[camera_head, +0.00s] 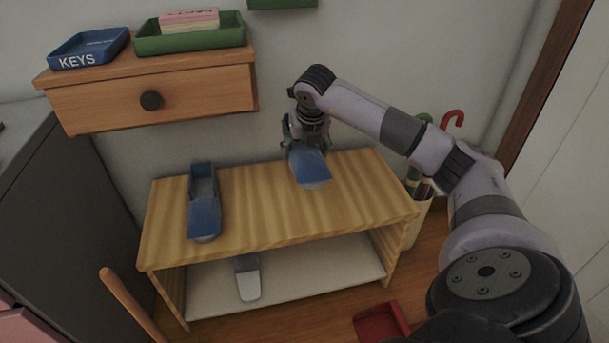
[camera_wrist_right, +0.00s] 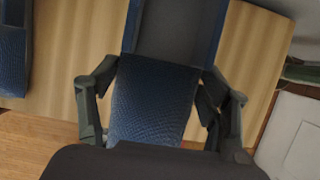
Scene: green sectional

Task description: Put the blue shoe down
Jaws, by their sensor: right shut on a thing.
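My right gripper (camera_head: 306,143) is shut on a blue shoe (camera_head: 310,168) at the back middle of the wooden bench top (camera_head: 259,218). In the right wrist view the shoe (camera_wrist_right: 152,98) sits between the two fingers (camera_wrist_right: 160,108), its toe and opening in line with the gripper. Whether its sole touches the bench I cannot tell. A second blue shoe (camera_head: 204,215) stands on the left part of the bench top, apart from the held one; its edge shows in the right wrist view (camera_wrist_right: 12,60). My left gripper is out of view.
A grey-white shoe (camera_head: 248,279) lies on the lower shelf (camera_head: 310,278). A wooden drawer (camera_head: 190,97) carries a blue KEYS tray (camera_head: 88,49) and a green tray (camera_head: 190,38). An umbrella stand (camera_head: 417,218) is right of the bench. A red object (camera_head: 381,323) lies on the floor.

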